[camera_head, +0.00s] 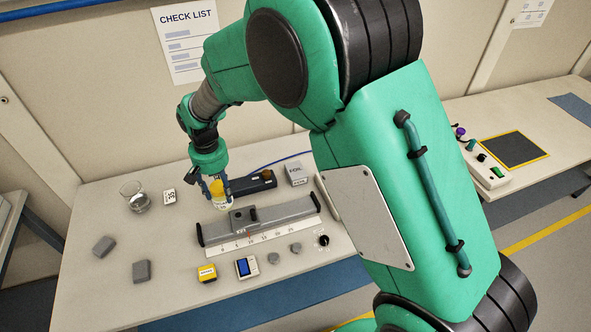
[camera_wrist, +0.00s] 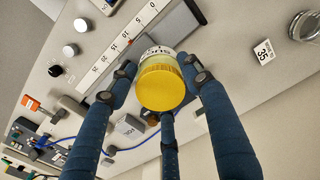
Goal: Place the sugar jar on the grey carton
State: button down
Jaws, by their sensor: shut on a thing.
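The sugar jar, with a yellow lid and a pale label, is between the fingers of my gripper (camera_head: 218,200). In the wrist view the jar's yellow lid (camera_wrist: 161,88) faces the camera. The blue fingers of my gripper (camera_wrist: 162,72) close around the jar from several sides. The jar is behind the metal rail in the head view; whether it touches the table is hard to tell. A grey carton (camera_head: 296,173) marked "FOIL" stands at the back of the table, right of my gripper. The carton also shows in the wrist view (camera_wrist: 129,127).
A rail with a slider (camera_head: 272,215) and a ruler lie close in front. A dark device (camera_head: 262,181) stands between jar and carton. A glass beaker (camera_head: 134,196) and a "35" block (camera_head: 169,197) are left.

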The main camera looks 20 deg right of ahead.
jog(key=d+m+p, duration=0.2)
jog(key=d+m, duration=0.3)
jog(key=d, duration=2.4)
notch_tip(320, 180, down, 5)
jog(key=shift+f, duration=0.1)
jog(key=shift+w, duration=0.15)
jog(key=w+d+f+b, duration=0.1)
jog(key=w, duration=1.4)
jog(key=shift+w+d+f+b, duration=0.2)
jog(key=shift+w+d+b, duration=0.1)
jog(key=shift+d, duration=0.05)
jog(key=shift+f+b, duration=0.45)
jog(key=shift+f, duration=1.3)
